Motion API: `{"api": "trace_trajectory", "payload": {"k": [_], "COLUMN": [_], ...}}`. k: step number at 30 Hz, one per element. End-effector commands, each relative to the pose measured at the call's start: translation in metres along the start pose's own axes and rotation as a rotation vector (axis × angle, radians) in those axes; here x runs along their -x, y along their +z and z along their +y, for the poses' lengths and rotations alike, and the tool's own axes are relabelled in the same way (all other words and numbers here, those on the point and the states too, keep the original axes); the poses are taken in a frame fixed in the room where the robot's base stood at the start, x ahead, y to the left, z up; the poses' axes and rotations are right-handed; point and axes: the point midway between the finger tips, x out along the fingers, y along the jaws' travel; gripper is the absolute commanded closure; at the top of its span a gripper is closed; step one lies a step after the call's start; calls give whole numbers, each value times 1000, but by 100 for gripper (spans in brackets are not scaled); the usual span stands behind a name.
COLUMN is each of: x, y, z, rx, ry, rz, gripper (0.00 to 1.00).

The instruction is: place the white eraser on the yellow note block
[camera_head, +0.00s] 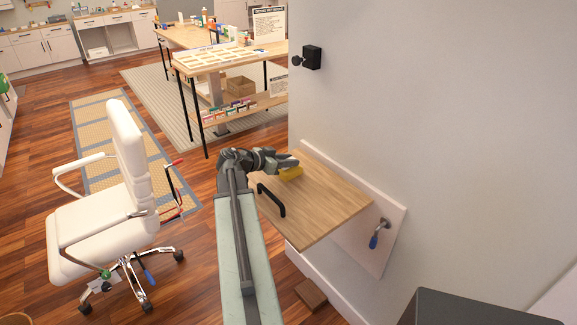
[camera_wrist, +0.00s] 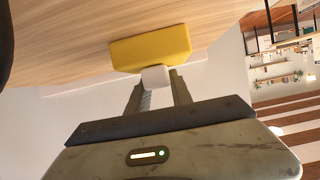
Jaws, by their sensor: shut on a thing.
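The yellow note block (camera_head: 291,173) lies on the wooden fold-down wall shelf (camera_head: 325,200), near its back left edge. It also shows in the wrist view (camera_wrist: 150,46). My gripper (camera_wrist: 157,84) is shut on the white eraser (camera_wrist: 155,77), which sits between the fingertips. In the wrist view the eraser overlaps the edge of the block; I cannot tell whether they touch. In the head view my gripper is right over the block, and the eraser cannot be made out there.
A black handle (camera_head: 272,200) stands on the shelf's left side. A blue-handled latch (camera_head: 379,233) is on the wall panel at right. A white office chair (camera_head: 115,205) stands at left. A worktable (camera_head: 225,60) stands behind. The shelf's right part is bare.

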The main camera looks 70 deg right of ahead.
Motion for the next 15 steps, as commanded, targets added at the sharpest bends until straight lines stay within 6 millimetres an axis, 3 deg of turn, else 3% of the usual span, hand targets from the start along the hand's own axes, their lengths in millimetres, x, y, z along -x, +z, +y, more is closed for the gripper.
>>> {"api": "trace_trajectory", "payload": {"k": [7, 8, 9, 10, 15], "x": [0, 0, 0, 1, 1], "y": [2, 1, 0, 0, 0], "z": [0, 0, 0, 0, 0], "rx": [-1, -1, -1, -1, 0], "ry": [0, 0, 0, 0, 0], "rz": [-2, -2, -2, -2, -2], "gripper": [100, 68, 57, 52, 52]}}
